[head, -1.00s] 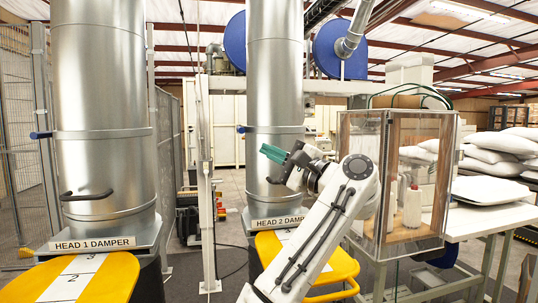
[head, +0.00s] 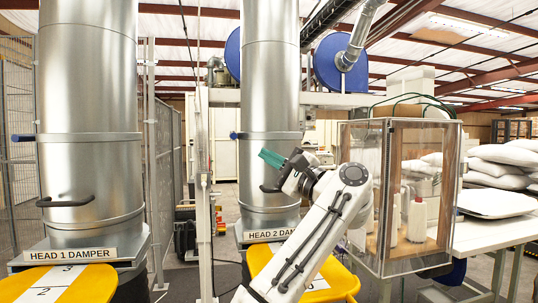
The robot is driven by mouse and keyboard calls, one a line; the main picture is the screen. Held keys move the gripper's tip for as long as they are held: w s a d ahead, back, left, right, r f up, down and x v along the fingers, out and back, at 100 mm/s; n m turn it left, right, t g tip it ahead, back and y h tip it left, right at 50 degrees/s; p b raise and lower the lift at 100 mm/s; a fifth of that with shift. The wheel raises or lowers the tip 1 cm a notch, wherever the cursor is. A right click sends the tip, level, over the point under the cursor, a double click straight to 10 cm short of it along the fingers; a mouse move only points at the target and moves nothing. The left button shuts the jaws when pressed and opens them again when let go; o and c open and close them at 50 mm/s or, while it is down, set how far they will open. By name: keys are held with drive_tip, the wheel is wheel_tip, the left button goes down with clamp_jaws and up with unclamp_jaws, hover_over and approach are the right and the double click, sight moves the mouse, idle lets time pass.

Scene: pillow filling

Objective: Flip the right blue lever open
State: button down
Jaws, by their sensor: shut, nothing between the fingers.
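The right blue lever (head: 236,135) is a small stub on the left side of the right silver duct (head: 270,80), at its band. It points left and lies about level. A second blue lever (head: 20,137) sits on the left duct (head: 88,90) and also points left. My gripper (head: 268,157), with green fingers, is shut and empty. In the picture it overlaps the right duct, right of and slightly below the right lever, and is apart from it. I cannot tell its depth from the duct.
Plates reading HEAD 1 DAMPER (head: 70,255) and HEAD 2 DAMPER (head: 270,234) mark the duct bases. Black handles (head: 66,201) are on the ducts. A thin post (head: 203,180) stands between the ducts. A clear cabinet (head: 447,200) stands right of my arm.

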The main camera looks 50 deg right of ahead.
sight(233, 136)
drive_tip(key=p+x, duration=0.2)
drive_tip(key=x, duration=0.5)
drive_tip(key=shift+w, duration=0.25)
drive_tip(key=shift+a, duration=0.1)
